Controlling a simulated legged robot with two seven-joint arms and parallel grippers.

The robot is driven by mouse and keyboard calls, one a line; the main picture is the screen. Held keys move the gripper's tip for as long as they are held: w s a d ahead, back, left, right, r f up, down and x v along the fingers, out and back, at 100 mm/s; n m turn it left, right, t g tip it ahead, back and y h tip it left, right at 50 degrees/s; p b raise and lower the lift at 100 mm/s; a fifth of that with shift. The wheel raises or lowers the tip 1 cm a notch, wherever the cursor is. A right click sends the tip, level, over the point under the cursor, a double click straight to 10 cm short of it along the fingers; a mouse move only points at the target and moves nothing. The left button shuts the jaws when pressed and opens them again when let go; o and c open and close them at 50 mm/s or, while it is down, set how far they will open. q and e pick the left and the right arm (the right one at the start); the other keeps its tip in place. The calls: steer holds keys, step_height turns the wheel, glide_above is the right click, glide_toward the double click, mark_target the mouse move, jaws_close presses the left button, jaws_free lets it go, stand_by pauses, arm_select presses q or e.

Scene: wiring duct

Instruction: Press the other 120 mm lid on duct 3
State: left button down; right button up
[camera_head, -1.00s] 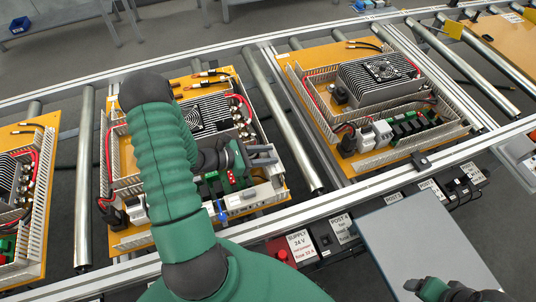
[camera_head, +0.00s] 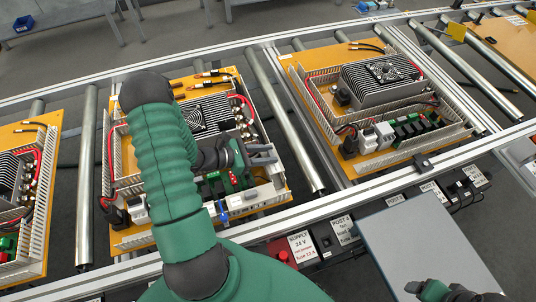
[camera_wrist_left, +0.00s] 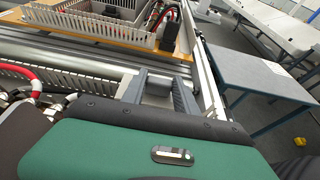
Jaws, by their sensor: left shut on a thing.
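My left gripper (camera_head: 262,155) is over the right side of the middle orange panel (camera_head: 285,194), near its slotted wiring duct. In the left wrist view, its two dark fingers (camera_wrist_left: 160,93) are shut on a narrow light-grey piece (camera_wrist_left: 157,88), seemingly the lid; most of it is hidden. I cannot tell whether it touches the duct. A slotted grey duct (camera_wrist_left: 65,77) runs left of the fingers in the wrist view. No duct number is readable. My right gripper (camera_head: 455,292) shows only partly at the bottom right, beside a grey table; its fingertips are unclear.
Another orange panel (camera_head: 365,172) with ducts and a finned heatsink (camera_head: 378,82) stands to the right, and a third is cut off at left. Metal rollers (camera_head: 285,120) and a front rail separate them. A grey table (camera_head: 415,240) is at front right.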

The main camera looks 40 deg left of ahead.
arm_select(q)
steer(key=shift+d+r, duration=0.1)
steer(key=shift+d, duration=0.05)
steer(key=shift+f+b, duration=0.3)
steer(key=shift+f, duration=0.15)
steer(key=shift+f+b, duration=0.65)
steer(key=shift+f, duration=0.15)
steer(key=c, duration=0.9)
jaws_free()
steer(key=shift+o, duration=0.2)
steer(key=v, duration=1.7)
